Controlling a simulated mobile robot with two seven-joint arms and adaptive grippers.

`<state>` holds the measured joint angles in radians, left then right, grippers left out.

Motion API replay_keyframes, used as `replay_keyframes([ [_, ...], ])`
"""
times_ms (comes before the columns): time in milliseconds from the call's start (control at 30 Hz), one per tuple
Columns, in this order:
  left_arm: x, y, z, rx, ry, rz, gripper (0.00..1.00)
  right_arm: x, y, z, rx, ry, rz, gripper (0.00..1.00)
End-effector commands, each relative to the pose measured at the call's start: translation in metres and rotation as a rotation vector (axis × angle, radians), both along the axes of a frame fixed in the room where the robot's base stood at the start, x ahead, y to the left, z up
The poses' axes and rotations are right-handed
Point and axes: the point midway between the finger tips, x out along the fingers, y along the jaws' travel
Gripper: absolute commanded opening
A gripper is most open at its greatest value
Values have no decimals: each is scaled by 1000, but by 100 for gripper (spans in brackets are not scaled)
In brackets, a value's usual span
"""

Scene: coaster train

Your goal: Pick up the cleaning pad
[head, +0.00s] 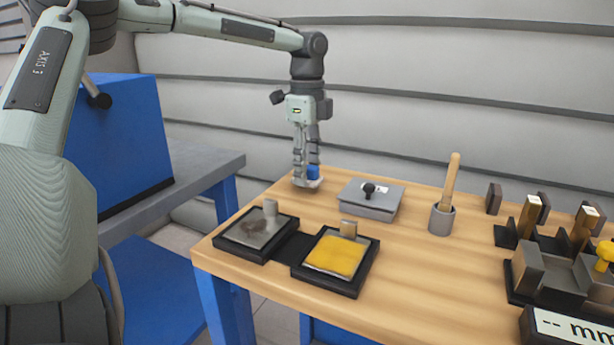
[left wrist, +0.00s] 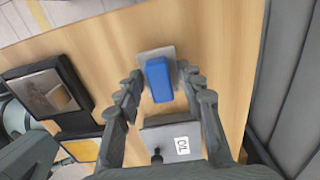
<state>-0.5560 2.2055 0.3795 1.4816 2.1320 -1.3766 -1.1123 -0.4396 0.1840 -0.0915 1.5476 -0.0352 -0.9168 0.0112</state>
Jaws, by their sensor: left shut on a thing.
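The cleaning pad has a blue block handle (head: 313,172) on a flat pale grey base. It is at the back left of the wooden table in the head view. My left gripper (head: 306,176) points down over it and is shut on the blue handle. In the left wrist view the blue handle (left wrist: 158,80) stands between the two fingers, with the grey base beyond. I cannot tell if the base touches the table. My right gripper is not in view.
A grey lidded box (head: 370,205) with a black knob stands right of the pad. In front lie two black trays, one with a grey plate (head: 250,232), one with a yellow pad (head: 335,256). A grey cup (head: 441,219) holds a wooden handle. Dark fixtures (head: 550,270) fill the right.

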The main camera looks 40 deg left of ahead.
Motion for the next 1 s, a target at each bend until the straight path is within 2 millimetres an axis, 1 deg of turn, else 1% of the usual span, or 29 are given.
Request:
replay_keyframes([
  [33, 1, 0, 9, 0, -2, 0, 9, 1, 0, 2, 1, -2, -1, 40],
  [133, -3, 0, 25, -2, -3, 0, 9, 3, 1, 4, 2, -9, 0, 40],
  [400, -63, 7, 61, -4, -7, -1, 9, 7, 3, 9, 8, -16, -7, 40],
  [500, -82, 10, 71, -5, -6, -2, 9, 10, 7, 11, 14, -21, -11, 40],
  [600, -96, 12, 79, -3, -4, -1, 9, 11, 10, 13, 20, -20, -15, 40],
  [700, -107, 13, 85, -2, -2, -1, 9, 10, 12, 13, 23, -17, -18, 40],
  [800, -113, 14, 89, -2, 0, -1, 9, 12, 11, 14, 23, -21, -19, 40],
  [1000, -117, 14, 90, 0, 2, -1, 9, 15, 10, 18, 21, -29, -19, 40],
])
